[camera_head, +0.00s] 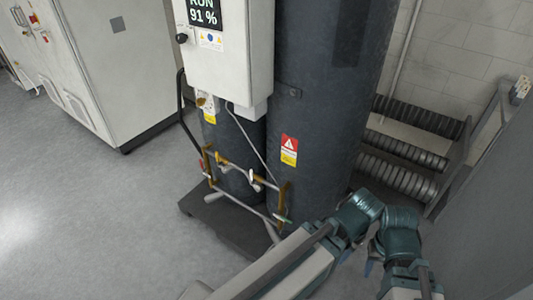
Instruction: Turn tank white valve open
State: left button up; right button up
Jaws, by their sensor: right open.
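Dark grey tanks (320,130) stand upright in the middle of the head view. Brass pipework with small pale valve handles (256,182) runs low across their front. The handles are too small for me to tell which is the tank white valve or whether it is open. A small green part (283,219) sits at the right end of the pipework. My left gripper is not in view.
A white control box (230,60) with a lit display is fixed in front of the tanks. A dark base plate (225,228) lies under them. Ribbed dark cylinders (400,168) sit at the right, beside a grey panel (485,210). Open floor (90,220) lies at the left.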

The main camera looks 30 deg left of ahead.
aim_at(252, 181)
jog(key=u, duration=1.25)
